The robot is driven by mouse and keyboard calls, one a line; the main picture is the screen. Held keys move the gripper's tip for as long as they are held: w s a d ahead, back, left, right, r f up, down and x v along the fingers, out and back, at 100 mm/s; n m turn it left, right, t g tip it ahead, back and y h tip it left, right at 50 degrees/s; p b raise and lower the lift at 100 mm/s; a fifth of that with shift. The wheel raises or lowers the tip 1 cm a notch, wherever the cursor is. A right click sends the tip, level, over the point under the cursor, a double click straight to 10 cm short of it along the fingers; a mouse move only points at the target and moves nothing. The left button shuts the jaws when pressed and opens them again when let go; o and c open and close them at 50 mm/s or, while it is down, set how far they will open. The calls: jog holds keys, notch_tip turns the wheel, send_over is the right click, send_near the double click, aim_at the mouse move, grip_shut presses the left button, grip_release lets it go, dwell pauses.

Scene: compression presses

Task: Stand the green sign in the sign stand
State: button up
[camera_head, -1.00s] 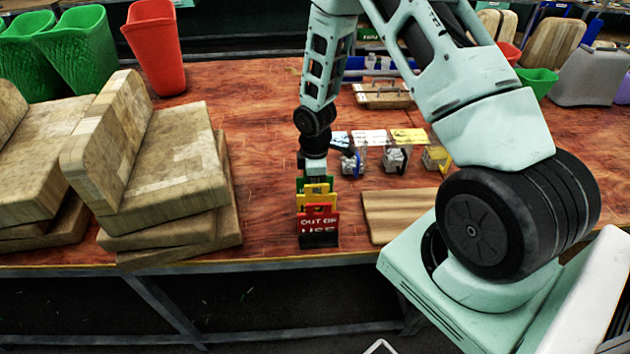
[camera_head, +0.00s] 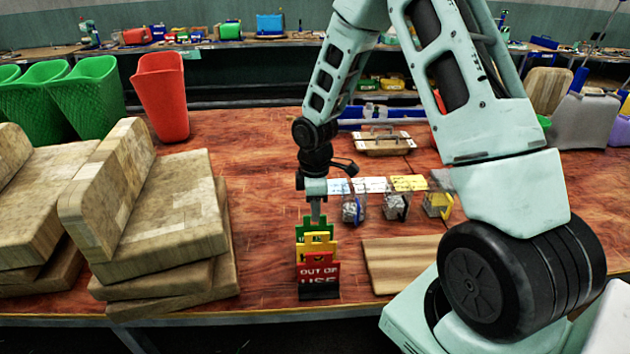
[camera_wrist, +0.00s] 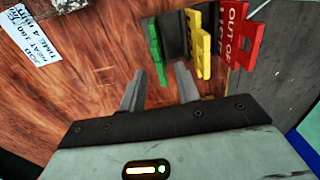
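The green sign (camera_head: 318,227) stands upright at the back of the dark sign stand (camera_head: 319,292), behind a yellow sign (camera_head: 314,241) and a red "OUT OF USE" sign (camera_head: 319,274). The wrist view also shows the green sign (camera_wrist: 155,48), the yellow sign (camera_wrist: 198,46) and the red sign (camera_wrist: 236,36) in a row. My gripper (camera_wrist: 159,72) points down just above the green sign. Its two fingers are apart, with gaps on both sides of the green sign's top edge. The green sign's lower part is hidden behind the other signs in the head view.
A wooden board (camera_head: 400,262) lies right of the stand. Small clear boxes (camera_head: 396,206) with labels stand behind it. Stacked wooden blocks (camera_head: 165,225) are at the left, with a red bin (camera_head: 162,95) behind. Bare table lies between the blocks and the stand.

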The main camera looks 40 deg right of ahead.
notch_tip(320, 180, up, 9)
dwell(0.3)
jog(key=shift+f, duration=0.1)
dwell(0.4)
jog(key=s+a+r+m, duration=0.1)
jog(key=s+a+r, duration=0.3)
jog(key=a, duration=0.5)
jog(key=s+a+r, duration=0.1)
jog(key=s+a, duration=0.5)
jog(key=a, duration=0.2)
jog(key=s+a+r+m, duration=0.1)
jog(key=s+a, duration=0.2)
jog(key=s, duration=0.4)
jog(key=s+a+r+m, duration=0.1)
jog(key=s+a, duration=0.3)
jog(key=s, duration=0.3)
jog(key=shift+s+a+r+y, duration=0.15)
jog(key=shift+a+r+y, duration=0.1)
jog(key=shift+y, duration=0.05)
